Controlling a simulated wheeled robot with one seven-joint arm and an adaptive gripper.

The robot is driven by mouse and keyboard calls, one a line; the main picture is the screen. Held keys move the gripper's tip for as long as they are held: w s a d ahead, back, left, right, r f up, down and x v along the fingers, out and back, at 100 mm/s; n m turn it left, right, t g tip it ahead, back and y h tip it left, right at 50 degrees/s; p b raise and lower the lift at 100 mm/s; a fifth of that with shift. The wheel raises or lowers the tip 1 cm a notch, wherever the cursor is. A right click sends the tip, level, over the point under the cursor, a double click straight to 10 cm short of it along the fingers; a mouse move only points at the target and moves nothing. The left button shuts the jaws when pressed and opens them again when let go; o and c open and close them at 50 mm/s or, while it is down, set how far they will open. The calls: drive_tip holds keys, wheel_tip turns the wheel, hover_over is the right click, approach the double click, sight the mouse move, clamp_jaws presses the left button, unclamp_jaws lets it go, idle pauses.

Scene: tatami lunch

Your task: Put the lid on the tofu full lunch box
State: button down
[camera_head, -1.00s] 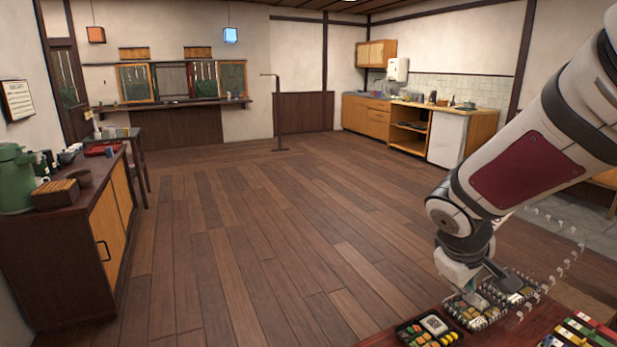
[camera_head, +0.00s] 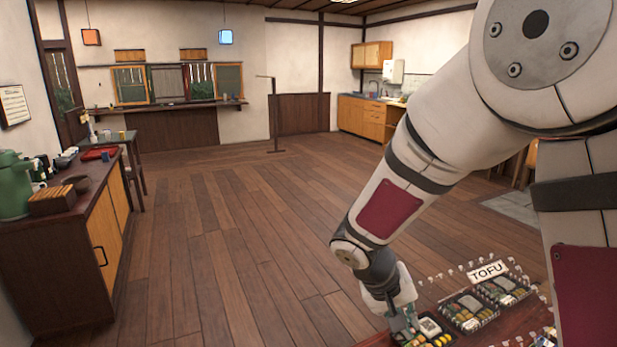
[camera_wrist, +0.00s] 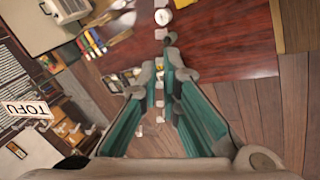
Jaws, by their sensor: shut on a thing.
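A clear lid, edged with small pale clips, carries a white TOFU label (camera_head: 487,271); its sheet is almost invisible. My gripper (camera_head: 403,328) is shut on the lid's edge, with the lid reaching right from it, apparently above the lunch boxes. The wrist view shows the teal-padded fingers (camera_wrist: 160,60), clips between them, and the label (camera_wrist: 27,108) at left. Three black lunch boxes stand in a row on the table: a left one (camera_head: 432,333) beside my fingertips, a middle one (camera_head: 467,312) and a right one (camera_head: 503,290). I cannot tell whether the lid touches any box.
The dark red tabletop (camera_wrist: 225,45) has bare room in the wrist view. Colored upright items (camera_wrist: 92,42) stand near its edge there. In the head view, my arm hides the table's right part. A sideboard (camera_head: 70,240) stands at far left, with open wooden floor between.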

drive_tip(key=shift+s+a+r+p, duration=0.1)
drive_tip(key=shift+s+r+p, duration=0.6)
drive_tip(key=shift+p, duration=2.15)
drive_tip(key=s+p, duration=0.1)
drive_tip(key=p, duration=0.2)
drive_tip(key=shift+w+f, duration=0.1)
